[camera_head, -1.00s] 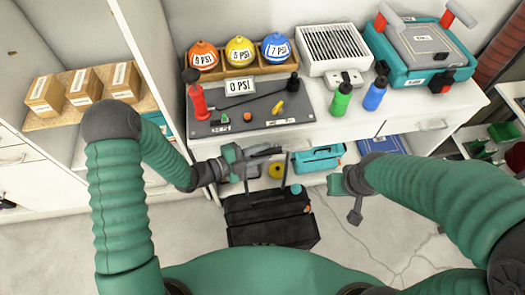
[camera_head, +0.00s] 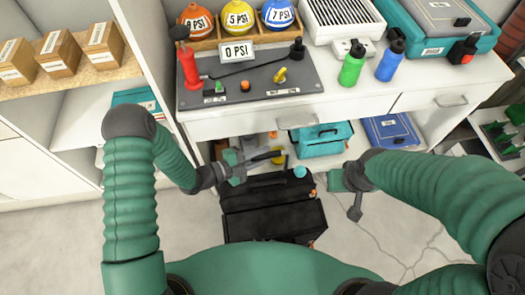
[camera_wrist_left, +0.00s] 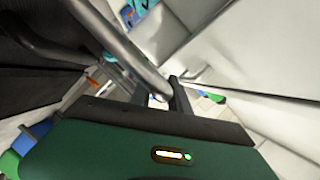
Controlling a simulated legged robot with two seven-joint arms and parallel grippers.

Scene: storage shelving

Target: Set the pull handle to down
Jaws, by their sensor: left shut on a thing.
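The pull handle shows in the left wrist view as a bent grey metal tube (camera_wrist_left: 125,45), running from the top left down to the jaws. The black rolling toolbox (camera_head: 272,222) stands on the floor under the counter's front edge, and its dark side fills the left of the wrist view. My left gripper (camera_head: 260,158) is above the toolbox's back left part, shut on the pull handle. In the head view the gripper hides most of the handle, so its height is hard to read. My right gripper (camera_head: 340,182) is right of the toolbox, apart from it; its jaws are unclear.
The white counter (camera_head: 400,105) is just beyond the toolbox, with a drawer handle (camera_head: 297,121) above it. A teal case (camera_head: 322,140) and a blue box (camera_head: 392,131) lie on the lower shelf. Floor (camera_head: 410,225) at the right is clear.

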